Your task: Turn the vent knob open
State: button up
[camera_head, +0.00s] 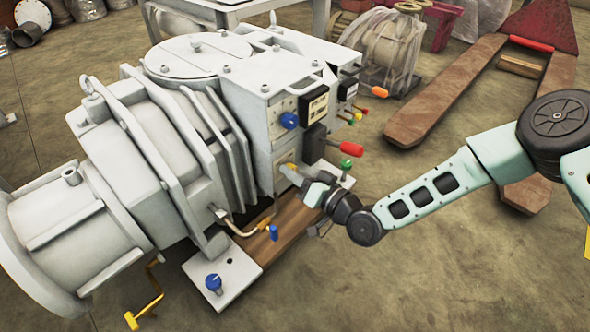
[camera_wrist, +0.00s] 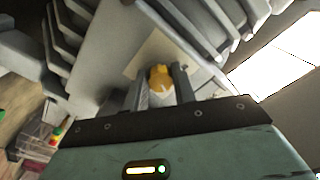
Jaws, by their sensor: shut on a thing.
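A small yellow knob (camera_head: 292,166) sits low on the front face of the grey vacuum machine (camera_head: 240,140); I take it for the vent knob. In the wrist view the yellow knob (camera_wrist: 160,77) shows in front of a pale plate, between my two fingers. My gripper (camera_head: 291,174) reaches it from the lower right and is shut on it. In the wrist view the fingers of my gripper (camera_wrist: 160,88) stand on either side of the knob. The fingers hide part of the knob, and I cannot tell its turn angle.
Close by are a red-handled lever (camera_head: 323,149), a green knob (camera_head: 346,164), a blue knob (camera_head: 289,120) and a bent pipe with a blue handle (camera_head: 273,232). A pallet jack (camera_head: 440,105) stands at the upper right.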

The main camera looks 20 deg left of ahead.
jog(key=shift+s+f+m, duration=0.1)
jog(key=shift+m, duration=1)
jog(key=o, duration=1)
jog(key=shift+p+v, duration=3.55)
jog(key=shift+v, duration=5.2)
